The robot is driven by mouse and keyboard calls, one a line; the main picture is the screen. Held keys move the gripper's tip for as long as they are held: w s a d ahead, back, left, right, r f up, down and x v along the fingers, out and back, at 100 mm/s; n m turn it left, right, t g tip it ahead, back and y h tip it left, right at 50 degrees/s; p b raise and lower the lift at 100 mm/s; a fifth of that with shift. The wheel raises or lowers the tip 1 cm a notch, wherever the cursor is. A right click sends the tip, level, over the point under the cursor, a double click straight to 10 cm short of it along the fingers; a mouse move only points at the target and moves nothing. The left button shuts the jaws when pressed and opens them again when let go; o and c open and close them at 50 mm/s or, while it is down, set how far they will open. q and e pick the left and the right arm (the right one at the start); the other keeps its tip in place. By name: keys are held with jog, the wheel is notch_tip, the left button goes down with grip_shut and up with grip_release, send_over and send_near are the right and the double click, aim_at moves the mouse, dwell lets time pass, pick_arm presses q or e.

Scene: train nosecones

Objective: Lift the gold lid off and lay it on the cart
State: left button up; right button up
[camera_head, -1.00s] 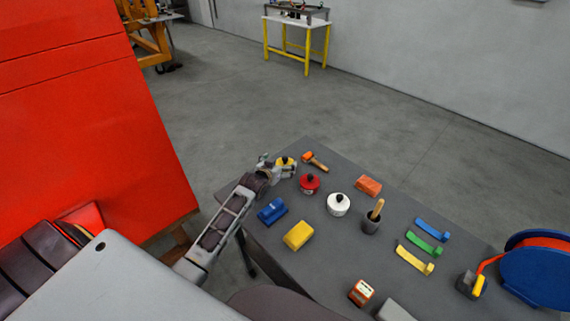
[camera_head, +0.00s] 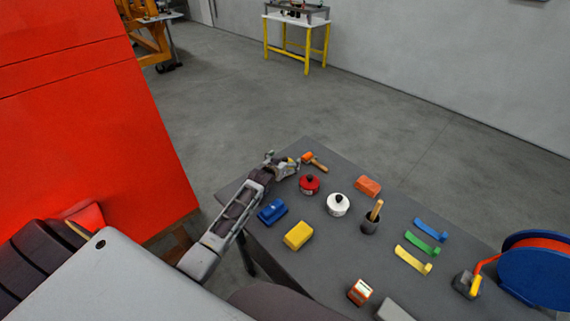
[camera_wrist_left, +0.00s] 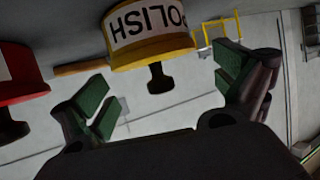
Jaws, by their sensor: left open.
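The gold lid (camera_wrist_left: 150,57) with its black knob (camera_wrist_left: 158,78) sits on a tin with a white "POLISH" label (camera_wrist_left: 148,24) in the left wrist view, which shows it upside down. My left gripper (camera_wrist_left: 165,98) is open, its green-padded fingers apart on either side of the knob, not closed on it. In the head view my left gripper (camera_head: 288,165) is at the far left corner of the dark grey cart (camera_head: 330,260) and hides most of the gold-lidded tin. My right gripper is not in view.
A red-lidded tin (camera_head: 309,184) stands close beside the gripper, with a white tin (camera_head: 338,204) farther right. An orange-headed hammer (camera_head: 314,161) lies behind. Blue (camera_head: 272,211) and yellow (camera_head: 298,236) blocks lie nearer. Bare cart top shows between the objects.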

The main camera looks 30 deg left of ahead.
pick_arm(q)
jog(key=shift+w+f, duration=0.1)
jog(key=shift+w, duration=0.1)
dwell(0.4)
jog(key=c, duration=1.1)
